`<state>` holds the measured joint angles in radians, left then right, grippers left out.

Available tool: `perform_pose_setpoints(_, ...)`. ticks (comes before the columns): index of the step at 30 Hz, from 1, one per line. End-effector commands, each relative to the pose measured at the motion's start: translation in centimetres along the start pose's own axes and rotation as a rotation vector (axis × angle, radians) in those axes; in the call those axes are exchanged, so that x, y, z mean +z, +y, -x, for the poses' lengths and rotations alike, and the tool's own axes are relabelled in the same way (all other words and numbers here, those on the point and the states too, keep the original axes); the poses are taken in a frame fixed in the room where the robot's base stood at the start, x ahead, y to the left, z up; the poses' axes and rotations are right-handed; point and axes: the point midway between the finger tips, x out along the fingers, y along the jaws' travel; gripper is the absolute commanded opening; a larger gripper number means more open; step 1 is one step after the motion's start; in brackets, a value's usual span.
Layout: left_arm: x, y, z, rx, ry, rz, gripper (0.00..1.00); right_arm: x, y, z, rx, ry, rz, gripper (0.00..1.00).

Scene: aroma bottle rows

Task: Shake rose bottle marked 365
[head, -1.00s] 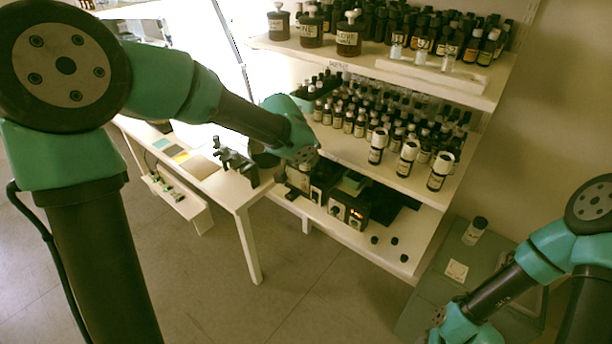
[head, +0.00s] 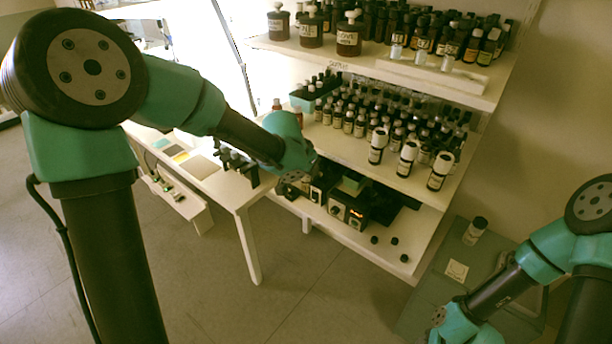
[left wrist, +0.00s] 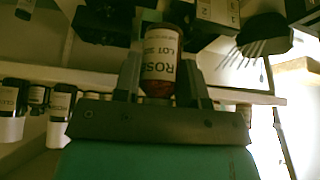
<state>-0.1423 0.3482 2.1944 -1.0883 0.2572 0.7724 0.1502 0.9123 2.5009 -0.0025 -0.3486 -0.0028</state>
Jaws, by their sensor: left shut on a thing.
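My left gripper (left wrist: 160,66) is shut on a small dark reddish bottle (left wrist: 158,88) in the left wrist view. The bottle's white label reads ROSE and LOT; the number after it is not clearly legible. One finger is on each side of the bottle, and one end of it is hidden by the gripper body. In the head view my left arm ends in front of the shelf unit, and its wrist hides the fingers and bottle. My right arm is at the lower right, and its fingers do not show.
Shelves (head: 345,147) carry crowded rows of small bottles, with three larger white-capped bottles (head: 407,158) at the front edge. Dark boxed devices (head: 350,212) stand on the lower shelf. A white table (head: 225,192) is on the left, and a lone bottle (head: 475,230) stands at right.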

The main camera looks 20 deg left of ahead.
Motion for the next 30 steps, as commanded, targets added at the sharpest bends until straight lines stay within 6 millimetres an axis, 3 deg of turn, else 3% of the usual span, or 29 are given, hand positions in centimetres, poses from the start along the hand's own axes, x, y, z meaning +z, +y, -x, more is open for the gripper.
perform_pose_setpoints(12, -2.1, 0.0, 3.7, 0.000, 0.001, 0.001, 0.10, 0.0, 0.0, 0.0, 0.000, 0.000, 0.000, 0.43)
perform_pose_setpoints(30, 0.7, -0.2, -1.1, -0.003, -0.002, 0.000, 0.10, 0.0, 0.0, 0.0, 0.000, 0.000, 0.000, 0.43)
